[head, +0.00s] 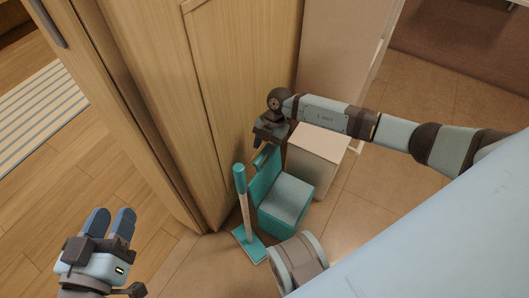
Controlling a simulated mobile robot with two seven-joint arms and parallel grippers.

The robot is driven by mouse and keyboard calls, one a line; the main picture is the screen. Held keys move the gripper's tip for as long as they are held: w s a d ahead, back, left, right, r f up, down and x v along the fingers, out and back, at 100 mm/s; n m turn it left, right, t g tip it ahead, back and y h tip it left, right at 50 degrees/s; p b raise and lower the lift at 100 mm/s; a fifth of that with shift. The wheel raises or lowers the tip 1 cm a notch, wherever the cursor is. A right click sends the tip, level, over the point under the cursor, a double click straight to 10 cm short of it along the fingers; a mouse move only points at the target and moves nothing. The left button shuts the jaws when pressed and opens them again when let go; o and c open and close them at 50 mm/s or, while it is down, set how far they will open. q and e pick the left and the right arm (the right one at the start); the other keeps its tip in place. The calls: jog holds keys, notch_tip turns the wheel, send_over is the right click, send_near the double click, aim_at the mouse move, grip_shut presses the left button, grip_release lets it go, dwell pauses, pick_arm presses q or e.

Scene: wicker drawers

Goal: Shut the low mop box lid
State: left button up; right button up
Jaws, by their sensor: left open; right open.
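The low mop box (284,205) is a teal box on the tiled floor, with a pale grey, speckled top face. A teal panel (266,172) that looks like its lid stands raised at the box's back left edge. My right gripper (268,134) is just above the upper edge of this panel, pointing down. Its fingers are small and partly hidden, so contact with the panel cannot be told. My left gripper (110,223) is open and empty over the floor at the lower left, well away from the box.
A mop or brush (246,208) with a teal grip and flat teal foot stands directly left of the box. A white cabinet (320,142) stands close behind the box. A tall wooden cabinet (235,75) rises at the back left. Tiled floor (358,190) lies open to the right.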

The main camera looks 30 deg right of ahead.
jog(key=shift+x, duration=0.8)
grip_shut()
jog(key=shift+d, duration=0.1)
